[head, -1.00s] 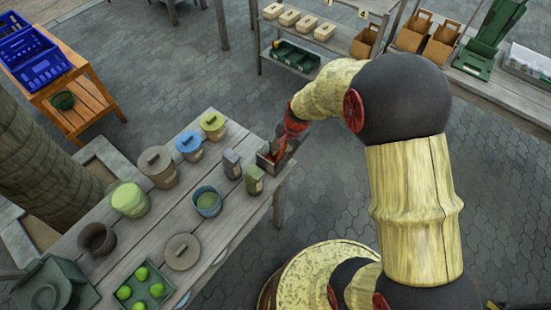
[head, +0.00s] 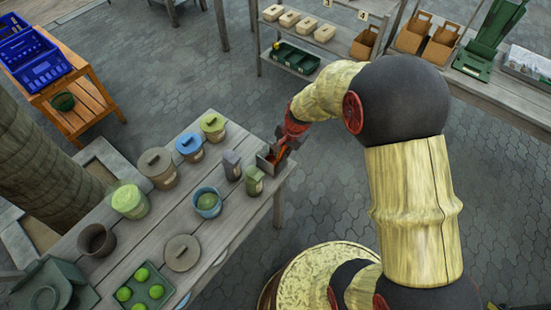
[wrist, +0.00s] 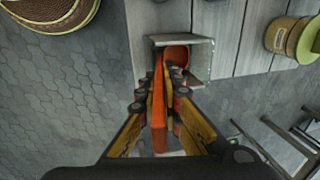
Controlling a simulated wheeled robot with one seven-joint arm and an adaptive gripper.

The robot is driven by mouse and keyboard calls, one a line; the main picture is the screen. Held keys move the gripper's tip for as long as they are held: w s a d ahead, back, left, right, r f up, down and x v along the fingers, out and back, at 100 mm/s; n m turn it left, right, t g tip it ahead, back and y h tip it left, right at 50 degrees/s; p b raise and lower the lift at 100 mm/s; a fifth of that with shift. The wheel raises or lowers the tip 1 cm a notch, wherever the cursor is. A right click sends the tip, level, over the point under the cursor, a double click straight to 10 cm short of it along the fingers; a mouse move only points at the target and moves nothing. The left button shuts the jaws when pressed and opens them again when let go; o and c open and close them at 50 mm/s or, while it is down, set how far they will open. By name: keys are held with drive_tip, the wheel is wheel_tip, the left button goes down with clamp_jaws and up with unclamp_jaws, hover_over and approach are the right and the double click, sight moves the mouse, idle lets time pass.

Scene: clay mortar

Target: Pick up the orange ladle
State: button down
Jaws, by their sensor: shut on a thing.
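The orange ladle (wrist: 159,115) shows in the wrist view, with its long flat handle running between the fingers of my gripper (wrist: 163,82). Its rounded orange bowl (wrist: 178,54) is inside a small open grey box (wrist: 208,62) at the table's edge. My gripper is shut on the handle. In the head view my gripper (head: 280,148) is at the box (head: 264,164), at the table's right end. A bit of orange shows there, but my fingers and the box wall hide most of the ladle.
The grey plank table (head: 222,237) holds several lidded pots, a blue pot (head: 207,202), two small upright containers (head: 232,165) close left of the box, and a green tray of green balls (head: 145,288). Paved floor (head: 330,150) lies open right of the table. A shelf (head: 335,45) stands behind.

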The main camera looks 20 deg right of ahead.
idle(0.3)
drive_tip(key=v, duration=0.3)
drive_tip(key=w+a+p+v, duration=0.1)
drive_tip(key=v, duration=0.2)
drive_tip(key=w+p+v, duration=0.1)
drive_tip(key=v, duration=0.2)
drive_tip(key=shift+s+a+r, duration=0.15)
drive_tip(key=shift+r, duration=0.55)
drive_tip(key=c, duration=2.6)
unclamp_jaws()
clamp_jaws()
